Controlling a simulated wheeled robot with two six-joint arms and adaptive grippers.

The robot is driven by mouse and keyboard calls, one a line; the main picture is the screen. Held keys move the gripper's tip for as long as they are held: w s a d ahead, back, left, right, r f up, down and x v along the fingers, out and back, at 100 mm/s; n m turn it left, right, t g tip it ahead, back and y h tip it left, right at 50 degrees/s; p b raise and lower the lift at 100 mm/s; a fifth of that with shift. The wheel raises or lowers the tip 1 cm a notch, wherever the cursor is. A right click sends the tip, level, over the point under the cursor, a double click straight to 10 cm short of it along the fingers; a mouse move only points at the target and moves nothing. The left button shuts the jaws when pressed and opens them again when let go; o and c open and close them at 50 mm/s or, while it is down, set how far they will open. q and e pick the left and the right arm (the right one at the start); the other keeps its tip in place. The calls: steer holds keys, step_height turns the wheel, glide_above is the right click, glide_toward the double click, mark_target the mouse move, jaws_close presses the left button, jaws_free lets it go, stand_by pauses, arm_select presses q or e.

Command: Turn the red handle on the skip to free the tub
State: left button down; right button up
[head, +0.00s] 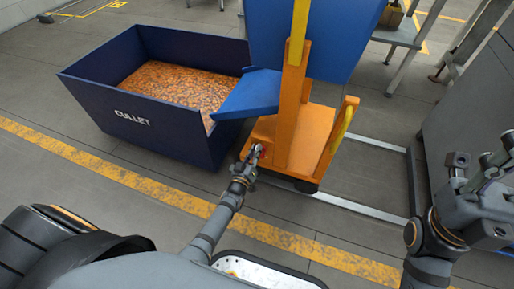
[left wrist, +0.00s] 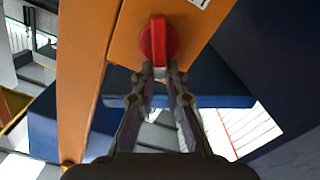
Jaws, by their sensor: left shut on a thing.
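The red handle (left wrist: 158,42) is on an orange plate (left wrist: 190,32) of the skip in the left wrist view and looks upright there. My left gripper (left wrist: 160,72) is shut on its lower end. In the head view my left gripper (head: 254,156) is at the lower left of the orange skip frame (head: 292,125), and it mostly hides the handle. The blue tub (head: 345,35) sits on the frame, with a blue lip (head: 248,95) reaching over the bin. My right gripper (head: 475,170) is open and empty at the right, away from the skip.
A dark blue bin marked CULLET (head: 150,125) stands left of the skip, full of orange-brown bits. A grey cabinet (head: 470,110) is at the right. Metal rails (head: 350,205) lie on the floor around the skip. The floor in front, with a yellow line (head: 110,172), is clear.

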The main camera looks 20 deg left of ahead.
arm_select(q)
steer(key=shift+a+f+n+p, duration=0.25)
steer(key=shift+f+n, duration=0.2)
steer(key=shift+n, duration=1.6)
steer(key=shift+a+f+n+p, duration=0.25)
steer(key=shift+f+n, duration=0.15)
steer(key=shift+n, duration=1.7)
steer(key=shift+a+f+n+p, duration=0.2)
steer(key=shift+f+n, duration=0.25)
steer(key=shift+n, duration=1.6)
steer(key=c, duration=1.4)
jaws_free()
steer(key=s, duration=0.7)
steer(key=shift+s+a, duration=0.2)
steer(key=shift+s, duration=0.05)
